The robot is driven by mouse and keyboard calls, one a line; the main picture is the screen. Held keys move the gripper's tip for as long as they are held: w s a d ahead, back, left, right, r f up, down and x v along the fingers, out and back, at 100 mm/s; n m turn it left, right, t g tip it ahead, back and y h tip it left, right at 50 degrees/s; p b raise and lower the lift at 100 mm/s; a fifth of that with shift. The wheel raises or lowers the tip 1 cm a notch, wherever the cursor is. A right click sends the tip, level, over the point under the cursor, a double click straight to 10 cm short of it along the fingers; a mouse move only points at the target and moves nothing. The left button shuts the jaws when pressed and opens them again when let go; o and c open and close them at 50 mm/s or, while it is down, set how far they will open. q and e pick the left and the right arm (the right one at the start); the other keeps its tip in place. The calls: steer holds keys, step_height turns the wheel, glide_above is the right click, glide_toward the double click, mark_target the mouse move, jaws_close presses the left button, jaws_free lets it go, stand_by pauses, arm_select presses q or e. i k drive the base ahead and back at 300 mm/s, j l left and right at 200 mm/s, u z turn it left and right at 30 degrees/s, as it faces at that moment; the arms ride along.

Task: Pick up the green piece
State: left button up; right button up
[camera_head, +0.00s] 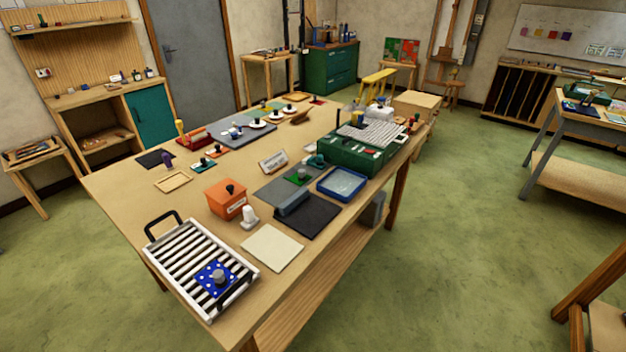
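A small green piece (300,177) with a darker green knob on top lies flat on the grey mat (272,191), near the middle of the worktable. A blue tray (342,184) is just to its right, and a dark mat (307,220) with a grey block is in front of it. A teal-green piece (315,160) lies a little behind it. Another teal piece (199,167) with a black knob lies further left. Neither of my grippers shows in the head view.
The wooden worktable (125,195) is crowded. A white slatted rack (185,255) with a blue dotted piece (217,277) is at the front left. An orange box (227,199), a small sign (273,162) and a green machine (350,154) stand nearby. Green floor is open right.

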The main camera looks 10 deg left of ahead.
mark_target(296, 173)
steer(key=i+l+u, duration=0.1)
steer(key=i+l, duration=0.15)
steer(key=i+l+u, duration=0.15)
steer(key=l, duration=0.3)
steer(key=i+l+u, duration=0.1)
steer(key=i+l, duration=0.25)
steer(key=i+l+u, duration=0.1)
steer(key=l, duration=0.3)
steer(key=i+l+u, duration=0.15)
steer(key=i+l, duration=0.15)
steer(key=i+l+u, duration=0.1)
steer(key=l, duration=0.45)
steer(key=i+l+u, duration=0.15)
steer(key=l, duration=0.3)
steer(key=i+l+u, duration=0.1)
steer(key=l, duration=0.35)
steer(key=i, duration=0.1)
